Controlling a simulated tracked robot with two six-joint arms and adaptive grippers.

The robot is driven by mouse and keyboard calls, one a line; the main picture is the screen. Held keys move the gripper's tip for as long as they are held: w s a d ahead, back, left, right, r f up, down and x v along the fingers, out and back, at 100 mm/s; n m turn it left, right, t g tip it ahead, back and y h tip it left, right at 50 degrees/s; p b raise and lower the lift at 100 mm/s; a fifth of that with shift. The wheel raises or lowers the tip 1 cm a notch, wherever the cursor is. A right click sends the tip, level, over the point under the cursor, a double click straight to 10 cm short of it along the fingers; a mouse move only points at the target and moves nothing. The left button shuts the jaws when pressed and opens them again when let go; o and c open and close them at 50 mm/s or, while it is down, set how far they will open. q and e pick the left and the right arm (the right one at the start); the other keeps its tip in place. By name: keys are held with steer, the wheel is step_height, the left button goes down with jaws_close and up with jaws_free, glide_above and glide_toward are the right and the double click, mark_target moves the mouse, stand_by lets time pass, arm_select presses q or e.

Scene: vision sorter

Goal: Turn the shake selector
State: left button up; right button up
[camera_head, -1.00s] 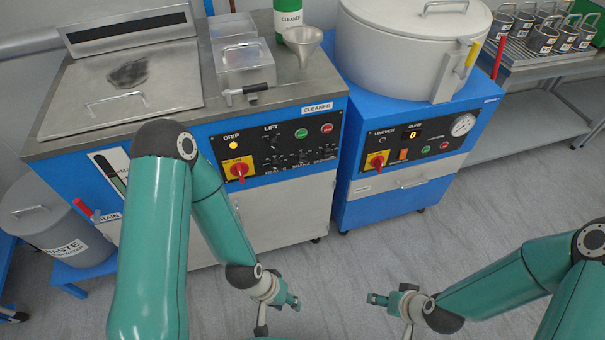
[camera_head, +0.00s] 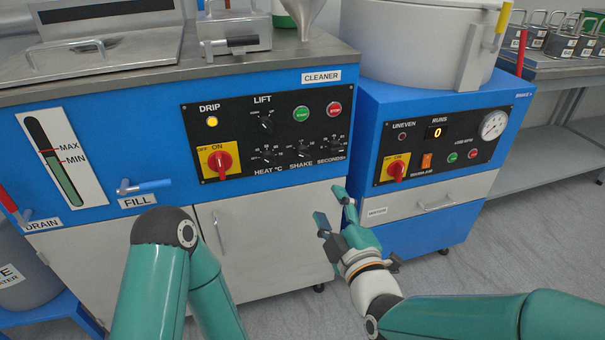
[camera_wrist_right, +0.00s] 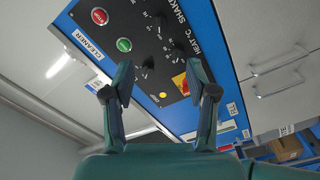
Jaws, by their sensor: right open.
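The shake selector (camera_head: 302,148) is a small dark knob on the cleaner's black control panel (camera_head: 240,125), above the SHAKE label, between the HEAT and SECONDS knobs. In the right wrist view the shake selector (camera_wrist_right: 158,20) shows near the top, beyond the fingers. My right gripper (camera_head: 332,208) is open and empty, in front of the cleaner's right cabinet door, below the panel and apart from it. In the right wrist view both fingers of the right gripper (camera_wrist_right: 160,92) are spread. My left arm shows at the bottom left; its gripper is out of view.
A red-and-yellow main switch (camera_head: 218,161), a LIFT knob (camera_head: 266,122), a green button (camera_head: 301,114) and a red button (camera_head: 334,109) share the panel. A blue FILL handle (camera_head: 147,186) juts out to the left. A second blue machine (camera_head: 440,150) stands at the right.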

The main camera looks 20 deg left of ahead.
mark_target(305, 158)
steer(key=b+x, duration=0.1)
steer(key=x, duration=1.5)
steer(key=shift+w+a+b, duration=0.25)
steer(key=shift+b, duration=0.15)
steer(key=shift+c, duration=0.3)
